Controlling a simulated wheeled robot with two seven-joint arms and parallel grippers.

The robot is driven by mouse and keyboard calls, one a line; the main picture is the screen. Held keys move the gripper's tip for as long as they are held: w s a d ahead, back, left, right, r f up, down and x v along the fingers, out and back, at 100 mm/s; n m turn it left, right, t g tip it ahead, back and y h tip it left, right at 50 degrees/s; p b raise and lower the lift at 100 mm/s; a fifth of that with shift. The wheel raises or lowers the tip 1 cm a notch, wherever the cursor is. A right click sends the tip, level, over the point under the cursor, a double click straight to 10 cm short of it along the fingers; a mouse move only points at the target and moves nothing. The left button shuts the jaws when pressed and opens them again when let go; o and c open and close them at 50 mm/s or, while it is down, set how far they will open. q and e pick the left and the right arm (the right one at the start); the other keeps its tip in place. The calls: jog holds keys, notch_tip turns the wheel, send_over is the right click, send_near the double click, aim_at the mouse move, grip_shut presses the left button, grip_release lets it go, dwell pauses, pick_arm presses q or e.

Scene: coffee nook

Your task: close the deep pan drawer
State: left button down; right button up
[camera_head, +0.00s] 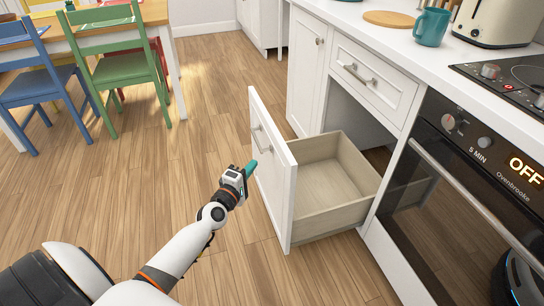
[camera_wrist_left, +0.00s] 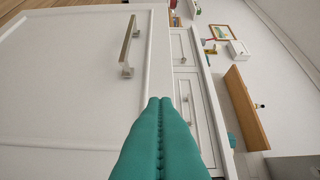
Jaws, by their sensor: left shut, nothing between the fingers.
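The deep pan drawer (camera_head: 328,187) is pulled out from the lower cabinet, and its wooden box is empty. Its white front (camera_head: 272,180) has a metal bar handle (camera_head: 262,138), which also shows in the left wrist view (camera_wrist_left: 128,46). My left gripper (camera_head: 251,168) is shut and empty, with teal fingers close to the outer face of the drawer front, below the handle. In the left wrist view the shut fingers (camera_wrist_left: 160,105) point along the white front; I cannot tell whether they touch it. My right gripper is not in view.
A shallow drawer (camera_head: 372,77) above is shut. An oven (camera_head: 460,200) stands right of the open drawer. The counter holds a teal mug (camera_head: 431,27) and a toaster (camera_head: 495,20). Chairs (camera_head: 120,70) and a table are at the back left. The wooden floor between is clear.

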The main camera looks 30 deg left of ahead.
aim_at(278, 147)
pick_arm(q)
jog(key=w, duration=0.2)
jog(key=w+d, duration=0.1)
jog(key=w, duration=0.2)
jog(key=w+d, duration=0.1)
jog(key=w, duration=0.2)
jog(key=shift+d, duration=0.15)
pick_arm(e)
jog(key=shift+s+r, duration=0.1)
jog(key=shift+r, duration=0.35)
